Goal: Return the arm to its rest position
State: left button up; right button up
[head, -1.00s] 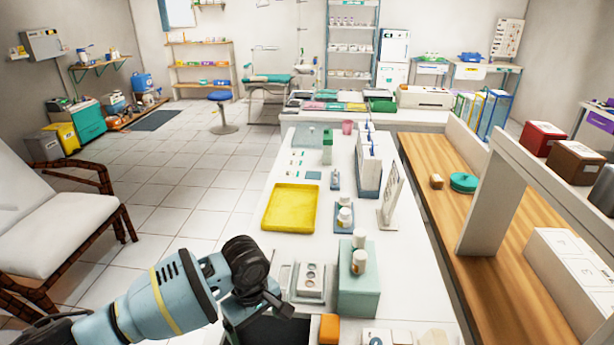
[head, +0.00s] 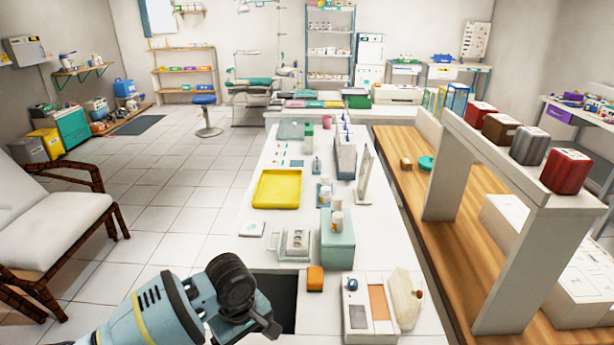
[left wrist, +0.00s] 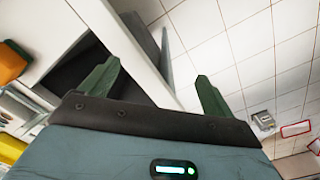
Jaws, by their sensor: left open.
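My left arm comes in from the lower left of the head view. Its wrist is near the front left edge of the white table (head: 350,262), and its fingertips are hidden in that view. In the left wrist view my left gripper (left wrist: 158,82) shows two green fingers spread apart with nothing between them. Beyond the fingers are the table's edge and the tiled floor. My right gripper is not in view.
A dark recess (head: 282,292), an orange block (head: 315,278) and a teal box (head: 342,245) with bottles are near my wrist. A yellow tray (head: 277,188) lies farther back. A cushioned chair (head: 55,225) stands left; the floor between is clear.

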pick_arm(q)
jog(key=s+d+f+m+h, duration=0.2)
jog(key=s+f+m, duration=0.15)
jog(key=s, duration=0.45)
jog(key=s+d+f+m+h, duration=0.1)
jog(key=s+d+f+m, duration=0.2)
jog(key=s, duration=0.4)
jog(key=s+a+m+t+y, duration=0.1)
jog(key=s+a+m+y, duration=0.25)
jog(key=s+a, duration=1.3)
jog(key=w+d+f+t+h, duration=0.1)
jog(key=w+f+t, duration=0.2)
jog(key=f+t, duration=0.1)
jog(key=w+d+f+t+h, duration=0.1)
jog(key=w+d+f+t, duration=0.1)
jog(key=f, duration=0.4)
jog(key=shift+w+d+m+t, duration=0.3)
jog(key=shift+w+t, duration=0.15)
jog(key=shift+t, duration=0.45)
jog(key=shift+r, duration=0.1)
jog(key=shift+c, duration=0.3)
